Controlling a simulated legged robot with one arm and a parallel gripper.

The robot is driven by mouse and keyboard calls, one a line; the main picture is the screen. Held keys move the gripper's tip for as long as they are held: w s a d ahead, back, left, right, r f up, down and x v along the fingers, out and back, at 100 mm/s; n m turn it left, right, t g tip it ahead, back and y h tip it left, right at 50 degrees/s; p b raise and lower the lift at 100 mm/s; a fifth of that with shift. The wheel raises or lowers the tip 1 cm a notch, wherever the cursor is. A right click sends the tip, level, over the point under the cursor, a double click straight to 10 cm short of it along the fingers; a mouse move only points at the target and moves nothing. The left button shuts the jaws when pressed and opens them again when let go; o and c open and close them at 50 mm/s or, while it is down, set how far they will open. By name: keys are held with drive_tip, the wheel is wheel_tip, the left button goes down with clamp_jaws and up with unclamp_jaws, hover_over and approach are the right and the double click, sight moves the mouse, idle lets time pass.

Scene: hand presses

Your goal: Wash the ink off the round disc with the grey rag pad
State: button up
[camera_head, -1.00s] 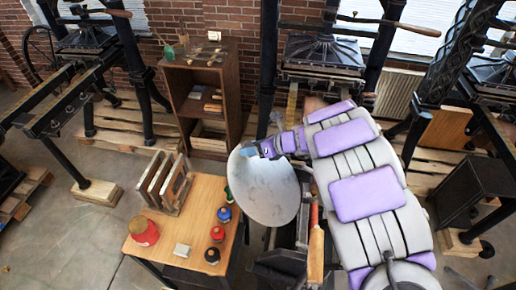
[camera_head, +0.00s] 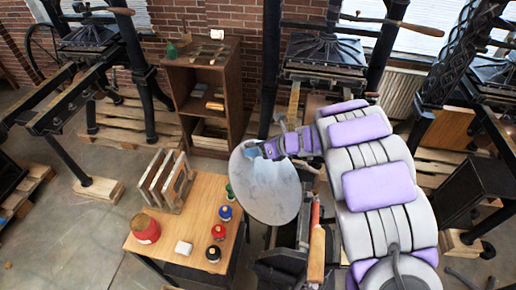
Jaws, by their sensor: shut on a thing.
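The round disc (camera_head: 266,192) is tilted on the press beside the small table, its face grey with faint darker streaks. My gripper (camera_head: 253,152) is at the disc's upper edge, reaching in from the right. It is shut on a small blue-grey pad, which I take for the grey rag pad (camera_head: 249,153). The pad is small in view and partly hidden by the fingers. It overlaps the disc's top edge in the picture; I cannot tell whether it touches the face.
A wooden-handled lever (camera_head: 317,253) stands right of the disc. A brown shelf (camera_head: 208,95) is behind.

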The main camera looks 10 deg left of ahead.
drive_tip(key=shift+d, duration=0.75)
drive_tip(key=shift+w+d+f+b, duration=0.2)
drive_tip(key=shift+d+f+b, duration=0.15)
drive_tip(key=shift+d+f, duration=0.5)
drive_tip(key=shift+a, duration=0.4)
drive_tip(key=shift+s+a+r+p, duration=0.15)
drive_tip(key=shift+a+r+p, duration=0.35)
drive_tip(key=shift+a+r, duration=0.05)
